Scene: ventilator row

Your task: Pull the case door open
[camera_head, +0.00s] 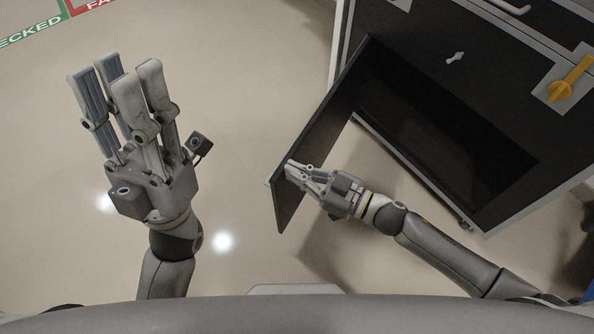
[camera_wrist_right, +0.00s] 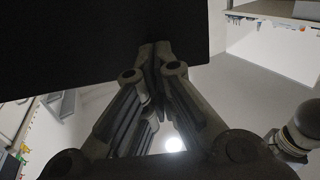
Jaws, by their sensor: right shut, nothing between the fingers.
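The case door (camera_head: 322,130) is a dark panel standing well open from the black case (camera_head: 470,50). The dark interior (camera_head: 430,130) of the case shows behind it. My right gripper (camera_head: 290,168) is shut and empty, with its fingertips at the inner face of the door near its free edge. In the right wrist view the closed fingers (camera_wrist_right: 153,50) reach up against the dark door panel (camera_wrist_right: 70,45); whether they touch it I cannot tell. My left gripper (camera_head: 115,75) is open and empty over the floor, left of the door and apart from it.
A yellow rotary handle (camera_head: 570,80) and a small silver latch (camera_head: 455,57) are on the case front. The pale floor (camera_head: 240,100) left of the door is clear. A green and red floor marking (camera_head: 50,25) lies at the upper left.

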